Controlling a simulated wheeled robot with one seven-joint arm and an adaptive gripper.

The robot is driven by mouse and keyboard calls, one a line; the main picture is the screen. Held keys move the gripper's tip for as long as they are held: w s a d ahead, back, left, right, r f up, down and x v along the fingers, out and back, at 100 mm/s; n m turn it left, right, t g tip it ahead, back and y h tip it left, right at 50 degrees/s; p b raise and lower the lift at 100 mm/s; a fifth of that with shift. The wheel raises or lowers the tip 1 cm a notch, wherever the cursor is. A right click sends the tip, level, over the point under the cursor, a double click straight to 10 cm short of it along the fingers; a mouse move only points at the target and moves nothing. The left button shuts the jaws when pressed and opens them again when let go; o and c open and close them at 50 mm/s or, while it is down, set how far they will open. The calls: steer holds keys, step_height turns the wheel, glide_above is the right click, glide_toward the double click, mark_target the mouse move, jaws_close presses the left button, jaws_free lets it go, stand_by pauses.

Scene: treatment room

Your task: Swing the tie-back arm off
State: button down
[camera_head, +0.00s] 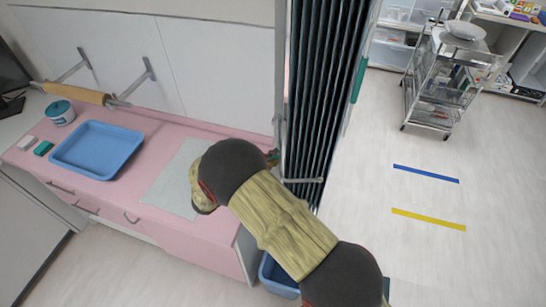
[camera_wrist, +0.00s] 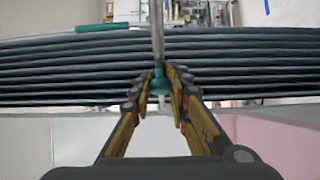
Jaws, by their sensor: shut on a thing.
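The tie-back arm is a thin grey metal bar. In the wrist view the bar (camera_wrist: 157,35) crosses the folded curtain (camera_wrist: 60,70) and ends in a teal knob (camera_wrist: 160,84). My gripper (camera_wrist: 159,82) is shut on the tie-back arm at this teal end, with one yellow-and-black finger on each side. In the head view the bar (camera_head: 304,180) lies across the dark pleated curtain (camera_head: 322,80), which is bunched beside the pink counter's end. My own arm hides most of my gripper there.
The pink counter (camera_head: 110,192) holds a blue tray (camera_head: 60,170) and a grey mat (camera_head: 165,190). A blue bin (camera_head: 275,275) stands on the floor below my arm. A metal trolley (camera_head: 432,95) stands at the upper right. Open floor lies right of the curtain.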

steer(key=c, duration=2.1)
jaws_free()
steer(key=shift+w+a, duration=0.1)
steer(key=shift+a, duration=0.15)
steer(key=shift+c, duration=0.2)
steer(key=shift+o, duration=1.3)
steer(key=shift+w+a+f, duration=0.1)
steer(key=shift+a, duration=0.1)
steer(key=shift+o, duration=1)
steer(key=shift+d, duration=0.15)
steer(key=v, duration=1.2)
